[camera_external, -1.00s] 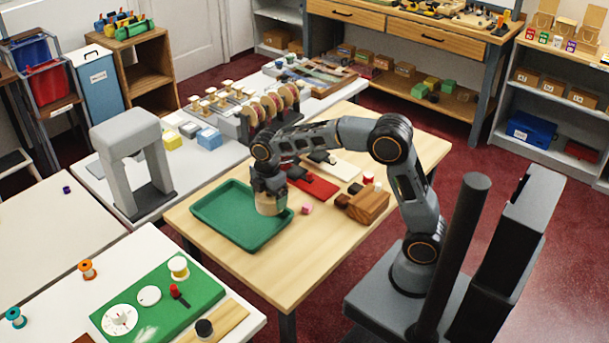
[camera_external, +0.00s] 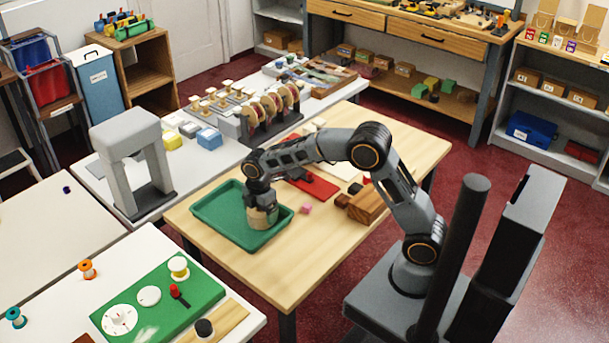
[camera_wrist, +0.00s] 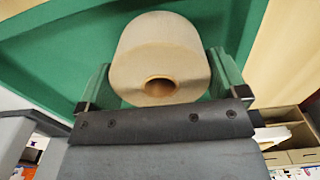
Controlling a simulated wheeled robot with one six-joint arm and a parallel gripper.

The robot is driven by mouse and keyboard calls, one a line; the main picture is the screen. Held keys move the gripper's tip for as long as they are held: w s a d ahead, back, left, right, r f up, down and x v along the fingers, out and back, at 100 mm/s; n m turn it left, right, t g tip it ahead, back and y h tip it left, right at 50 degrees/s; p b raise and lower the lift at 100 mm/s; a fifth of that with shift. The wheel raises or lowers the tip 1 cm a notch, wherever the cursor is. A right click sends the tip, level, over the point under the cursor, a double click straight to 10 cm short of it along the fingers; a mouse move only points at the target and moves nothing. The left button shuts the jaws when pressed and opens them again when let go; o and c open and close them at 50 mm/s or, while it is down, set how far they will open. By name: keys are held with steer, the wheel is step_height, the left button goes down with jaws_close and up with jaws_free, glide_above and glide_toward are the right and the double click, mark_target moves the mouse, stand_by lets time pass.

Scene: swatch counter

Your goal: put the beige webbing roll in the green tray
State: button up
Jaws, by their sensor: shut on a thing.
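The beige webbing roll (camera_external: 263,217) is between the fingers of my gripper (camera_external: 262,204), over the right part of the green tray (camera_external: 222,222). In the wrist view the roll (camera_wrist: 165,45) shows its round end with a dark core hole, and a finger stands on each side of it. My gripper (camera_wrist: 162,88) is shut on it. The green tray (camera_wrist: 60,60) fills the background behind the roll. I cannot tell whether the roll touches the tray floor.
A grey arch-shaped stand (camera_external: 133,165) is on the white counter to the left. The left part of the tray is empty.

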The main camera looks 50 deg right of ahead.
steer(key=shift+f, duration=0.15)
steer(key=o, duration=0.7)
step_height(320, 180, up, 12)
steer(key=p, duration=0.1)
steer(key=s+d+r+m+t, duration=0.1)
steer(key=s+d+r+m, duration=0.1)
steer(key=s+d+m, duration=0.7)
steer(key=s+d+f+m+t, duration=0.1)
steer(key=s+d+f+m, duration=0.1)
steer(key=s, duration=0.4)
steer(key=s+d+f+m+t, duration=0.1)
steer(key=s+d+f+m, duration=0.2)
steer(key=s+d+m, duration=0.2)
steer(key=shift+s+m, duration=1)
steer(key=shift+m, duration=0.1)
steer(key=shift+r, duration=0.1)
